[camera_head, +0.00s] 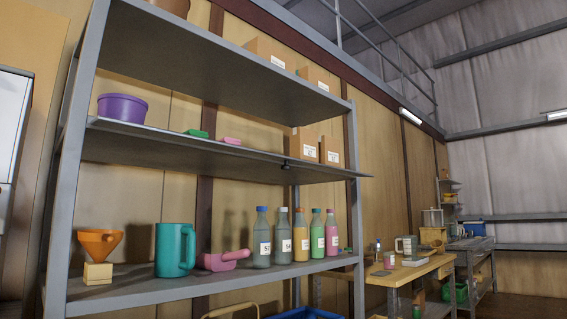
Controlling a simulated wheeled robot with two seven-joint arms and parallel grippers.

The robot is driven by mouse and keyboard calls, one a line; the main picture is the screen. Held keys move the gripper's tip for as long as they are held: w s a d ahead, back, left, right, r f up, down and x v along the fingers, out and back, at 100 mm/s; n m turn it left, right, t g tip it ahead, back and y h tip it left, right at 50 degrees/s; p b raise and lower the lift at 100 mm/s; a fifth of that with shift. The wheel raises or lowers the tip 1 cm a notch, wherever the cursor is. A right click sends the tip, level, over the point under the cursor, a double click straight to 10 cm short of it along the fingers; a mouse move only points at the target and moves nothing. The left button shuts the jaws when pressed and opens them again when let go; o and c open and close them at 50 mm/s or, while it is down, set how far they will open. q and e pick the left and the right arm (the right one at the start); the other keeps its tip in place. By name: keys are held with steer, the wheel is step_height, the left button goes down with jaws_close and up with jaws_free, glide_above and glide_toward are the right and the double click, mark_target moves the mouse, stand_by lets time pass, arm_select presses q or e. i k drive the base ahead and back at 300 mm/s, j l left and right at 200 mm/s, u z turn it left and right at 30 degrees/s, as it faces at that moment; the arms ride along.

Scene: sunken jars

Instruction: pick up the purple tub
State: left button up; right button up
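The purple tub (122,107) is a round, wide bowl-like container with a rim. It stands upright at the left end of the middle shelf (215,150) of a grey metal rack, near the left front post. Nothing touches it, and its inside is hidden because I see it from slightly below. Neither of my grippers shows in the head view.
A green item (196,133) and a pink item (231,140) lie right of the tub. The upper shelf (200,45) hangs above it. The lower shelf holds an orange funnel (100,241), a teal jug (174,249), a pink scoop (223,261) and several bottles.

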mark_target(122, 106)
steer(key=k+l+u, duration=0.1)
steer(key=u, duration=0.4)
steer(key=k+l+u, duration=0.15)
steer(key=u, duration=0.35)
